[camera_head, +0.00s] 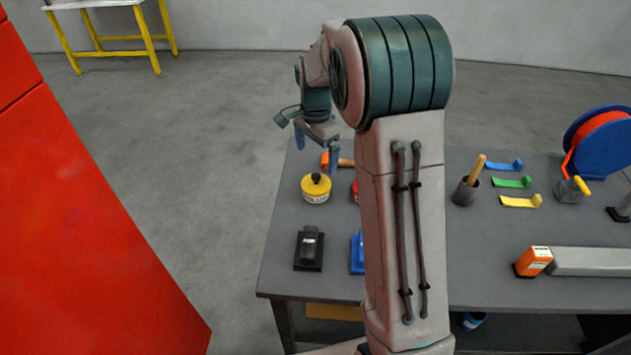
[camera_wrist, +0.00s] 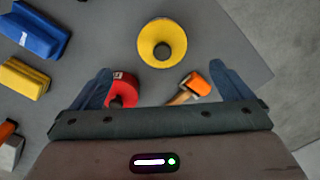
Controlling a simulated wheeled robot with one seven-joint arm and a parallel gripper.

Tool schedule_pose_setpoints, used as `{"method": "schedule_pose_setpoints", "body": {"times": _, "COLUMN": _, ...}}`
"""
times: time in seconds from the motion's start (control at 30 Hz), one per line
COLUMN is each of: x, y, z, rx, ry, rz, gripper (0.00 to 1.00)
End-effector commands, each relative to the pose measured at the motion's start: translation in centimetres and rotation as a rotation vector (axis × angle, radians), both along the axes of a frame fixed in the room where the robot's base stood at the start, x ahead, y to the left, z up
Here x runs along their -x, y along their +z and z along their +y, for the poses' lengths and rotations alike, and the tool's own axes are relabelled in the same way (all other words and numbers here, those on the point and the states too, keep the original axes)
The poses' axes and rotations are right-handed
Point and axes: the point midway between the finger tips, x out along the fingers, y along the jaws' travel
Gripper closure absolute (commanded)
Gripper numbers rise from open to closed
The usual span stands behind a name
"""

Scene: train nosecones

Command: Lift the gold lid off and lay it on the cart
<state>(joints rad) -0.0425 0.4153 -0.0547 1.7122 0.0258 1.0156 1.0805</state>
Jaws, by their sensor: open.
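A round can with a gold-yellow lid (camera_head: 316,186) and a dark knob on top stands on the grey workbench, with a pale label on its side. In the wrist view the gold lid (camera_wrist: 148,34) is seen from above, beyond my fingertips, seated and not touched. My gripper (camera_head: 317,150) is open and empty above the bench, near the can. In the wrist view its two blue fingers (camera_wrist: 164,82) are wide apart. I cannot tell for sure which thing is the cart; a pale-topped stand with yellow legs (camera_head: 108,4) is at the back left.
A red round item (camera_wrist: 122,91) and an orange-headed tool with a wooden handle (camera_wrist: 195,86) lie between or below my fingers. A black block (camera_head: 310,247) and a blue item (camera_head: 356,252) stand nearer. A red panel (camera_head: 80,230) fills the left. The grey bench (camera_head: 282,270) is partly hidden by my arm.

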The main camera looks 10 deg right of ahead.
Motion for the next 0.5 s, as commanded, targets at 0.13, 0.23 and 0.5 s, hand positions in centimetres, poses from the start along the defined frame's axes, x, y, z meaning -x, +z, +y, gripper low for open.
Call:
{"method": "schedule_pose_setpoints", "body": {"times": 0.13, "x": 0.1, "y": -2.6, "z": 0.0, "rx": 0.0, "ry": 0.001, "rz": 0.004, "gripper": 0.01}}
{"method": "schedule_pose_setpoints", "body": {"times": 0.23, "x": 0.1, "y": -3.5, "z": 0.0, "rx": 0.0, "ry": 0.002, "rz": 0.001, "gripper": 0.01}}
{"method": "schedule_pose_setpoints", "body": {"times": 0.5, "x": 0.0, "y": -5.9, "z": 0.2, "rx": -0.001, "ry": 0.002, "rz": 0.005, "gripper": 0.01}}
